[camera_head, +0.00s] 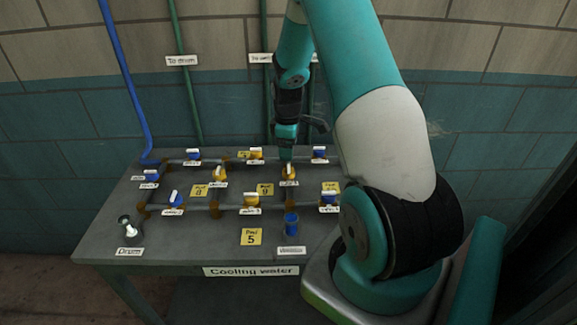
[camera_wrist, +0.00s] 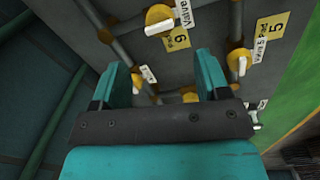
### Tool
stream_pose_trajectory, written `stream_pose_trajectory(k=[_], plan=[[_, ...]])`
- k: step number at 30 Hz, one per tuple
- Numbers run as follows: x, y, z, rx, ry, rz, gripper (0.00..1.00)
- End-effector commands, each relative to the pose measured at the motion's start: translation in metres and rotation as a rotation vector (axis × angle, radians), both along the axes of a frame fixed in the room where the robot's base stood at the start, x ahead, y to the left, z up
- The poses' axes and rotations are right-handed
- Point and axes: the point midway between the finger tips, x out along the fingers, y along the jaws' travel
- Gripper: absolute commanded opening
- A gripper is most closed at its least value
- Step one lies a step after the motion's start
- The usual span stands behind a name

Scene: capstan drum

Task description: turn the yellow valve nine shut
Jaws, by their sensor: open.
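Several yellow valves with white lever handles sit on the grey pipe table. One yellow valve (camera_head: 290,174) stands right under my gripper (camera_head: 287,156) in the head view, beside a yellow pad (camera_head: 265,190) that appears to read 9. The number on this valve's own label is too small to read. In the wrist view my gripper (camera_wrist: 164,75) is open, its two teal fingers apart. A yellow valve with a white handle (camera_wrist: 137,82) shows between the fingers, partly hidden by the left one. I cannot tell whether the fingers touch it.
Other yellow valves (camera_head: 251,200) and blue valves (camera_head: 176,201) stand close around on the pipes. A blue cup-like item (camera_head: 291,224) and a drain fitting (camera_head: 128,226) are near the front edge. Vertical pipes (camera_head: 183,60) run up the wall behind.

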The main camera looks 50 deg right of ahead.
Motion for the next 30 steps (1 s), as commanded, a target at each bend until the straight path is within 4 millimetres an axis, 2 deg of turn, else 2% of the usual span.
stream_pose_trajectory(k=[6, 12, 18, 26, 30], plan=[[0.001, -0.002, -0.048, 0.003, 0.004, 0.000, 0.69], [0.003, -0.005, -0.078, 0.002, 0.001, 0.000, 0.69], [0.004, -0.006, -0.092, 0.000, -0.001, 0.000, 0.69], [0.004, -0.006, -0.093, 0.000, -0.001, 0.000, 0.69], [0.004, -0.006, -0.093, 0.000, -0.001, 0.000, 0.36]])
